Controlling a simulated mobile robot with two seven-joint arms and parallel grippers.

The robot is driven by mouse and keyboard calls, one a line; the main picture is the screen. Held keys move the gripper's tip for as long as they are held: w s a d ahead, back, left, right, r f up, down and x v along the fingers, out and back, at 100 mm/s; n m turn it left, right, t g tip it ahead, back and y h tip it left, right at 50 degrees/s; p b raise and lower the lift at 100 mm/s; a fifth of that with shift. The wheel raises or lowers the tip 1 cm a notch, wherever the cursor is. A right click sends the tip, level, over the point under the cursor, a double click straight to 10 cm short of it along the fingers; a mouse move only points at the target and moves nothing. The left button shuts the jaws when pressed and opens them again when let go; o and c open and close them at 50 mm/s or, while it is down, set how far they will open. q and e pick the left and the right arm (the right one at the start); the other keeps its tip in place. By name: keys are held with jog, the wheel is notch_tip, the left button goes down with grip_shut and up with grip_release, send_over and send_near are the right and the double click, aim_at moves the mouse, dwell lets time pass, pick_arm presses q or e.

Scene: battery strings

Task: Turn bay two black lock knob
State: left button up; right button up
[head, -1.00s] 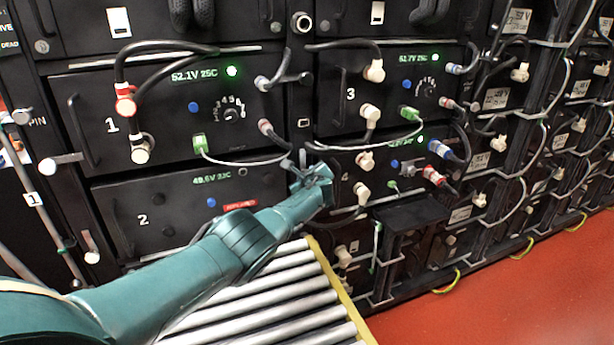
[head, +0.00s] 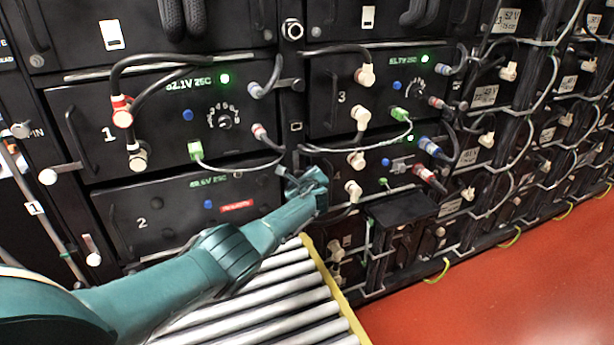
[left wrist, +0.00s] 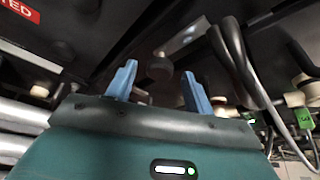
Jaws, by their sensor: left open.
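Bay two (head: 165,232) is the black module marked 2 on the left of the rack in the head view. My left gripper (head: 303,182) is at its right edge, by the upright between the columns. In the left wrist view the two blue fingers of my left gripper (left wrist: 158,86) stand apart. A dark round knob (left wrist: 158,69) shows in the gap between them, seemingly the black lock knob. I cannot tell whether the fingertips reach around it. In the head view the gripper hides that spot. My right gripper is not in view.
Bay one (head: 90,100), with red and black cables, is above bay two. Bay four's white plugs (head: 353,190) and cables are close right of the gripper. A roller table (head: 250,300) with a yellow edge is below. Cables (left wrist: 240,65) hang beside the right finger in the wrist view.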

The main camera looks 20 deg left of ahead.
pick_arm(q)
jog(key=p+v, duration=0.5)
jog(key=v, duration=0.5)
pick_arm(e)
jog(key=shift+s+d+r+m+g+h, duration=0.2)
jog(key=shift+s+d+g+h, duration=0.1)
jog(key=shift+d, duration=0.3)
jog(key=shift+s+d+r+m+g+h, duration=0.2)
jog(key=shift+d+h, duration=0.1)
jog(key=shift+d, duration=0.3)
pick_arm(q)
jog(key=shift+s, duration=0.15)
